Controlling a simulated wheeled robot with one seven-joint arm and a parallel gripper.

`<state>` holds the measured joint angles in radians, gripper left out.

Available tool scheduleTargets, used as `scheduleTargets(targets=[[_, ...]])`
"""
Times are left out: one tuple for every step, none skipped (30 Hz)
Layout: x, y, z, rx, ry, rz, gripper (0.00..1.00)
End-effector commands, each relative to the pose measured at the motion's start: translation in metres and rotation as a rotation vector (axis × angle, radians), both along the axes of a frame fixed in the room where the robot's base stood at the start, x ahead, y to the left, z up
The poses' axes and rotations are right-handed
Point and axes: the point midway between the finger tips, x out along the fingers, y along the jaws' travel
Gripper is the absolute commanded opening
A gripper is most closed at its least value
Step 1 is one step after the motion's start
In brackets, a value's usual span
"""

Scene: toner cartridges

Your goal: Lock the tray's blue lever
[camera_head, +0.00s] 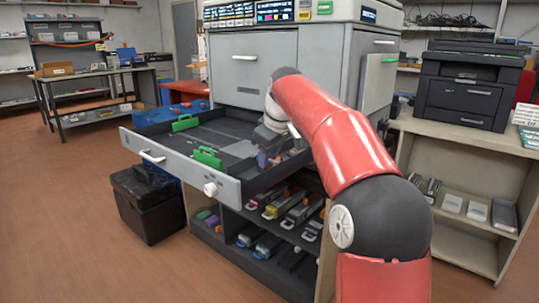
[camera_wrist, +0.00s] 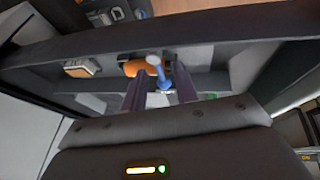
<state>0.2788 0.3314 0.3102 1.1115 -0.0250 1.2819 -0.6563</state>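The pulled-out tray (camera_head: 228,187) is a dark open drawer with a light grey front, a white handle and green levers along it. My gripper (camera_head: 268,158) reaches down into its right part. In the wrist view, the blue lever (camera_wrist: 158,72) has a rounded head and stands between the two purplish fingers of my gripper (camera_wrist: 160,82). The fingers are apart, with visible gaps beside the lever; whether either touches it I cannot tell. An orange cylinder (camera_wrist: 133,68) lies behind the lever. In the head view my gripper and arm hide the lever.
The tray's dark wall (camera_wrist: 220,53) crosses the wrist view close beyond the fingers. The printer body (camera_head: 265,60) rises behind the tray. Toner cartridges lie on the shelf (camera_head: 270,237) below. A black bin (camera_head: 146,205) stands at left.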

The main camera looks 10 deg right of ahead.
Motion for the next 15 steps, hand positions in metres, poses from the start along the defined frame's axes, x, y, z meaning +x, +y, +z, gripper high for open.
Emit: scheduleTargets(targets=[[0.0,0.0,0.0,0.0,0.0,0.0,0.29],[0.0,0.0,0.0,0.0,0.0,0.0,0.29],[0.0,0.0,0.0,0.0,0.0,0.0,0.29],[0.0,0.0,0.0,0.0,0.0,0.0,0.29],[0.0,0.0,0.0,0.0,0.0,0.0,0.29],[0.0,0.0,0.001,0.0,0.0,0.0,0.29],[-0.001,0.0,0.002,0.0,0.0,0.0,0.29],[-0.001,0.0,0.004,0.0,-0.001,0.0,0.29],[-0.003,-0.001,0.008,0.0,-0.001,0.0,0.29],[-0.004,-0.001,0.011,0.0,-0.001,0.0,0.29],[-0.006,-0.001,0.015,0.0,-0.001,0.0,0.29],[-0.009,-0.002,0.021,0.0,-0.003,0.0,0.29],[-0.011,-0.002,0.026,0.0,-0.002,0.0,0.29],[-0.013,-0.003,0.032,0.0,-0.003,0.0,0.29],[-0.016,-0.003,0.038,0.0,-0.003,0.0,0.29]])
